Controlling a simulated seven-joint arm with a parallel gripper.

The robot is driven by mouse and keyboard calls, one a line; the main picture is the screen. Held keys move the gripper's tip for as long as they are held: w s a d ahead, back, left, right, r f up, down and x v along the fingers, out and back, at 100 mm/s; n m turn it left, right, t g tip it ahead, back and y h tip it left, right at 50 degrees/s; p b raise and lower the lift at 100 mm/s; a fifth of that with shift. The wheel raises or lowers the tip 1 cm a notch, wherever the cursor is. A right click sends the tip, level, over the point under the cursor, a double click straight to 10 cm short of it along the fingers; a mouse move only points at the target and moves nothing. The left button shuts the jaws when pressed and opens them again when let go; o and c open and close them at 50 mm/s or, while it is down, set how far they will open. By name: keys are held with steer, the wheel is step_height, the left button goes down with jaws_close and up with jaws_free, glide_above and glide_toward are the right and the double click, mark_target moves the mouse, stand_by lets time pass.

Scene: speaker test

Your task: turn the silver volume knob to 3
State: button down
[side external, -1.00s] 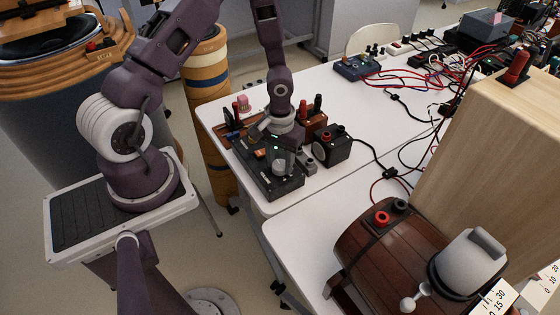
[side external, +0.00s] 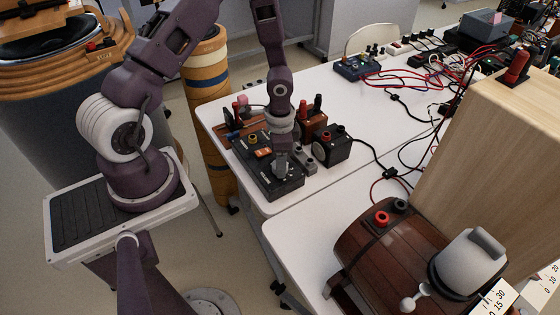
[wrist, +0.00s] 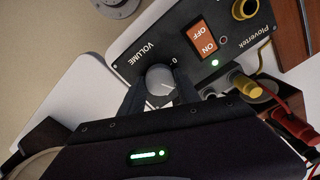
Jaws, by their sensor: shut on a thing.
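The silver volume knob (wrist: 160,80) is on a black amplifier panel labelled VOLUME (wrist: 133,48) in the wrist view. My gripper (wrist: 161,92) is shut on the knob, one dark finger on each side. A white pointer line shows on the knob face, and a 0 is printed beside it; the other scale numbers are hidden or too small to read. The black amplifier box (side external: 254,168) lies on the white table in the side view, with my gripper (side external: 282,172) over its near right end. The knob itself is hidden there.
An orange ON/OFF switch (wrist: 202,38) and a lit green lamp (wrist: 215,63) are on the panel. Yellow and red plugs (wrist: 245,84) sit close to my gripper. A small black speaker box (side external: 332,146) stands right of the amplifier.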

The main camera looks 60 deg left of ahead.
steer(key=m, duration=0.4)
steer(key=shift+m, duration=2.8)
steer(key=c, duration=0.9)
jaws_free()
step_height(320, 180, up, 7)
steer(key=shift+r, duration=0.1)
